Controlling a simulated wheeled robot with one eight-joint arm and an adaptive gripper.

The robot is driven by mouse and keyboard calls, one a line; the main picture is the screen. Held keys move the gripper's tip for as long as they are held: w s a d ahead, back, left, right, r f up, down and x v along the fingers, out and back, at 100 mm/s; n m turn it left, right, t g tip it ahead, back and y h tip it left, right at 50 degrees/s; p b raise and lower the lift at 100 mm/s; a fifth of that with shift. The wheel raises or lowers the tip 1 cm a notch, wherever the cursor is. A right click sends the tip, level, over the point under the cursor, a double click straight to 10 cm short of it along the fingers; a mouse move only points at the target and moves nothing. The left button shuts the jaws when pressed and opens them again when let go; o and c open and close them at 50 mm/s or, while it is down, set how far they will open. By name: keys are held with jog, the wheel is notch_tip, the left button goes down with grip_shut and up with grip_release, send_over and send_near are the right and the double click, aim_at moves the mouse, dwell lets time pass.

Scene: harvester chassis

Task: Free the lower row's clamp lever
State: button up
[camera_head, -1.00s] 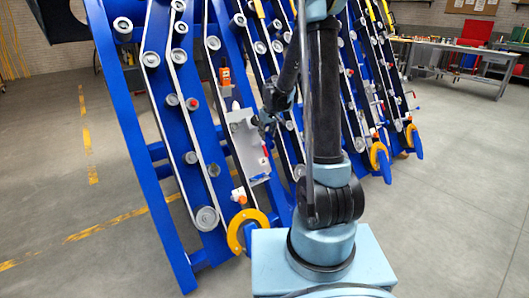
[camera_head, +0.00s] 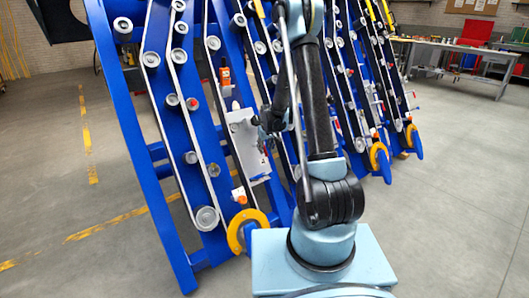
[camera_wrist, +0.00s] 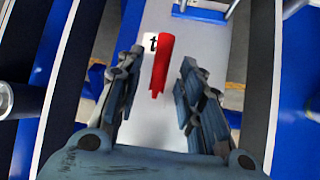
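A red lever (camera_wrist: 162,62) shows in the wrist view on a pale metal plate (camera_wrist: 210,45), beside a small white label with a black mark (camera_wrist: 151,43). My gripper (camera_wrist: 157,88) is open, its two dark fingers on either side of the lever's lower end, with gaps on both sides. I cannot tell how far the fingertips are above the plate. In the head view the plate (camera_head: 241,135) sits on the blue frame, and my gripper (camera_head: 270,122) is at its right edge. The red lever is hardly visible there.
The blue chassis frame (camera_head: 130,130) carries several belts and rollers. An orange part (camera_head: 225,76) is above the plate; a yellow-orange ring (camera_head: 236,237) is below. A workbench (camera_head: 470,52) stands at the far right. The floor to the right is clear.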

jog(key=shift+x, duration=1.3)
grip_shut()
